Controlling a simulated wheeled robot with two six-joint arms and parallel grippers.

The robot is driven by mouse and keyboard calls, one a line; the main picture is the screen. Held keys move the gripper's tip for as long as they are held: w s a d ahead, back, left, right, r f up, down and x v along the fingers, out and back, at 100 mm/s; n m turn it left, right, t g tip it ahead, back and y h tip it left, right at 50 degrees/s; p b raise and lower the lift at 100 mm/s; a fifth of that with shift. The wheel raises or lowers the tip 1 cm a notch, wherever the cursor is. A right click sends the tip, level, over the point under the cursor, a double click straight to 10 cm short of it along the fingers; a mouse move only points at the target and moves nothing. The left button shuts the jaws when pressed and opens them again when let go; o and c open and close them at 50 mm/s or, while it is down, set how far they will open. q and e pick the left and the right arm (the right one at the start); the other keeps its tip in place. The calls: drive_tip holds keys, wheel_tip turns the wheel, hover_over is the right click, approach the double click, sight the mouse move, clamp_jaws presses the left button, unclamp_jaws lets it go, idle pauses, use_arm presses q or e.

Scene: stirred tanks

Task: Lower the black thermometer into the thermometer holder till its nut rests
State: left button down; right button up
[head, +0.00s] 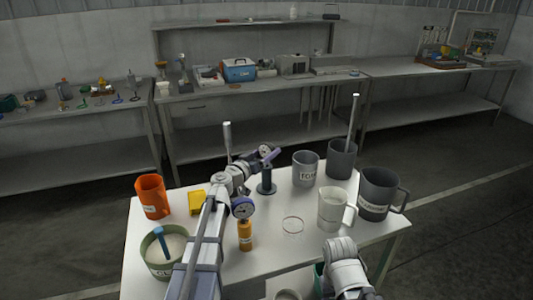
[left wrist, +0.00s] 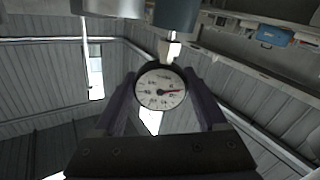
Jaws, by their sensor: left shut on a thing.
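My left gripper (head: 267,153) is shut on the head of the black thermometer (head: 264,149), above the far part of the white table. In the left wrist view its black-rimmed white dial (left wrist: 161,88) sits between the two dark fingers. A pale nut (left wrist: 172,49) shows between the dial and the blue-grey thermometer holder (left wrist: 176,14). In the head view this holder is a dark upright cylinder (head: 266,179) on a wider foot, directly below the gripper. The stem is not visible, and I cannot tell whether the nut touches the holder. My right gripper is out of view.
A blue-rimmed dial thermometer (head: 243,207) stands in an orange holder (head: 245,236) beside my left arm. Several mugs and jugs, including a white jug (head: 332,210), stand on the right. An orange cup (head: 152,196), yellow block (head: 196,203) and green pot (head: 158,268) are on the left.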

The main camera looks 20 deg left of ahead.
use_arm(q)
drive_tip(key=shift+f, duration=0.35)
unclamp_jaws()
drive_tip(key=shift+s, duration=0.1)
drive_tip(key=v, duration=0.7)
drive_tip(key=shift+s+a, duration=0.15)
drive_tip(key=shift+s, duration=0.15)
idle(0.5)
